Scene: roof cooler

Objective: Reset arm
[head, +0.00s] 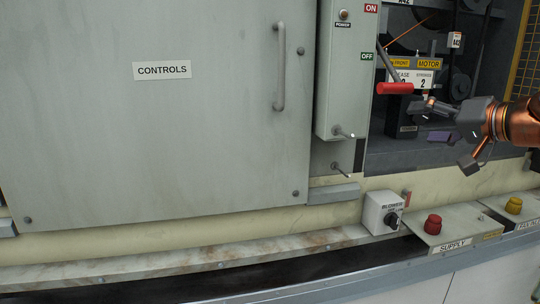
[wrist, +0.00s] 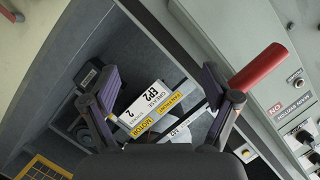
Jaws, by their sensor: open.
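My gripper (head: 443,136) is at the right of the head view, in front of the open motor bay, with its fingers pointing left. The wrist view shows my gripper (wrist: 162,86) with its two purple-padded fingers wide apart and nothing held between them. A red lever handle (head: 394,88) is just left of and above the gripper in the head view. In the wrist view the red handle (wrist: 258,68) lies outside the right finger, close to it. I cannot tell whether they touch. A white and yellow grease/motor label (wrist: 152,107) shows between the fingers, behind them.
A large cabinet door marked CONTROLS (head: 160,130) fills the left. A power switch box (head: 343,75) stands beside the bay. Below are a blower knob box (head: 383,212), a red supply button (head: 433,224) and a yellow button (head: 514,205). Yellow mesh (head: 527,55) edges the bay's right.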

